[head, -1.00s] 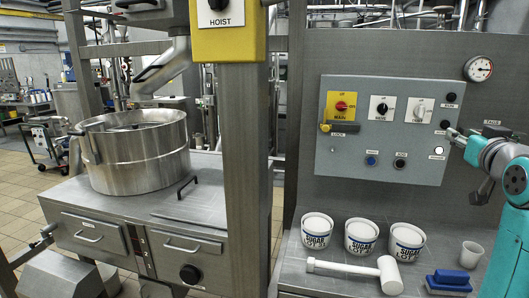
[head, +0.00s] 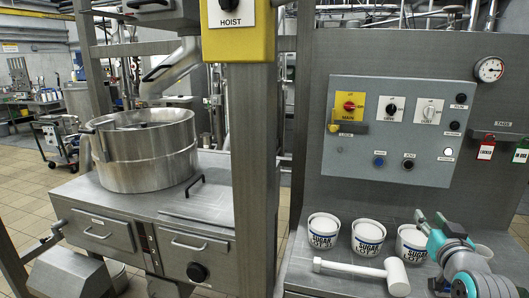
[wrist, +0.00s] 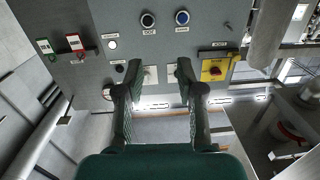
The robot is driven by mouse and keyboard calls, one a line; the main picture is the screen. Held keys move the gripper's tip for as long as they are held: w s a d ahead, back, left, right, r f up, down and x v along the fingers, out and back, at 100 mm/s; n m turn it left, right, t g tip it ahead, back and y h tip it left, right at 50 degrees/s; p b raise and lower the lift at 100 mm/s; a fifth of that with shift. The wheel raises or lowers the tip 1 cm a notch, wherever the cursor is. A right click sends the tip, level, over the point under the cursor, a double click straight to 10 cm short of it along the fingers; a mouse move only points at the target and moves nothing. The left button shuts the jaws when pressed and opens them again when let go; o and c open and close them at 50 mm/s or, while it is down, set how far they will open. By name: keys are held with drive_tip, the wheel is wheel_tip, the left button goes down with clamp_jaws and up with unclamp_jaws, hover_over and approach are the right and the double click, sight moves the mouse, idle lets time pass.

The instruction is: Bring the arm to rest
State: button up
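My gripper (wrist: 159,70) shows in the wrist view with its two dark fingers apart and nothing between them. The control panel lies beyond the fingertips, turned upside down in that view. In the head view my teal and grey arm is low at the right, over the steel bench and in front of the right-hand sugar tub (head: 412,242). The grey control panel (head: 380,175) is upright behind the bench, with a yellow main switch (head: 349,104) and a lit white lamp (head: 448,152).
Two more sugar tubs (head: 323,236) (head: 368,243) and a white mallet (head: 395,277) sit on the bench. Red and green tags (head: 487,150) (head: 521,152) hang right of the panel. A steel pillar (head: 255,170) separates the bench from the mixer bowl (head: 145,155).

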drive_tip(key=s+a+f+y, duration=0.1)
drive_tip(key=s+a+f, duration=0.4)
drive_tip(key=s+f, duration=0.3)
drive_tip(key=s+a+f+g, duration=0.1)
drive_tip(key=s+a+f, duration=0.35)
drive_tip(key=f, duration=0.55)
drive_tip(key=s+a+f+y, duration=0.1)
drive_tip(key=s+a+f, duration=0.3)
drive_tip(key=s+f, duration=0.45)
drive_tip(key=s+a+n+y, duration=0.1)
drive_tip(key=s+a, duration=0.3)
drive_tip(key=s, duration=1)
drive_tip(key=s+a+n+g+y, duration=0.1)
drive_tip(key=s+a+n, duration=0.1)
drive_tip(key=s, duration=1.3)
drive_tip(key=shift+s+a+f, duration=0.3)
drive_tip(key=shift+a+f, duration=0.05)
drive_tip(key=shift+a, duration=0.5)
